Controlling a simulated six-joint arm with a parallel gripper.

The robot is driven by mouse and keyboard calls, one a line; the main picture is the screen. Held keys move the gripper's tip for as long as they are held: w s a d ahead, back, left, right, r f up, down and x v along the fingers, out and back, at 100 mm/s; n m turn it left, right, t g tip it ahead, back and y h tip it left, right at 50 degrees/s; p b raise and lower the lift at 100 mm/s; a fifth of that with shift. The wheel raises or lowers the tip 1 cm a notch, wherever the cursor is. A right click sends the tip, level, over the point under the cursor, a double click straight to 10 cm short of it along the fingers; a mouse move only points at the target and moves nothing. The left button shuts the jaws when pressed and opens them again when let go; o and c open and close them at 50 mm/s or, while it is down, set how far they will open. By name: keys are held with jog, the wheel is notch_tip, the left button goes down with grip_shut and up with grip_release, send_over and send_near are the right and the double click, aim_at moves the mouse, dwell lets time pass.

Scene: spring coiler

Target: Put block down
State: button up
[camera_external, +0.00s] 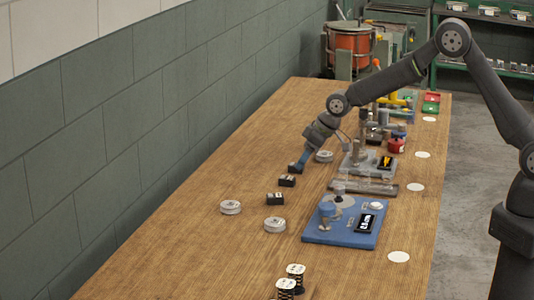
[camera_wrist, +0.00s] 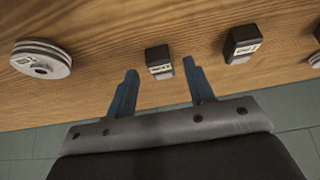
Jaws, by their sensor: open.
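Two small black blocks with pale labels stand on the wooden table in the external view, one (camera_external: 287,181) just below my gripper (camera_external: 298,167) and one (camera_external: 275,198) a little nearer the camera. In the wrist view, a black block (camera_wrist: 158,60) lies beyond and between the blue fingertips of my gripper (camera_wrist: 160,78). Another black block (camera_wrist: 243,42) sits to the right of the fingers. My gripper is open, and its jaws hold nothing. The block appears to rest on the table, apart from both fingers.
Round grey discs lie nearby, at left (camera_external: 230,207), in front (camera_external: 275,225) and behind the gripper (camera_external: 324,156). A blue base plate (camera_external: 340,236) with a coiling device stands to the right. Spools (camera_external: 295,270) stand at the front. The table's left strip is mostly clear.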

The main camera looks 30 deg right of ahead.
jog(key=v, duration=1)
jog(key=shift+d+r, duration=0.1)
jog(key=x, duration=1.2)
jog(key=shift+r, duration=0.15)
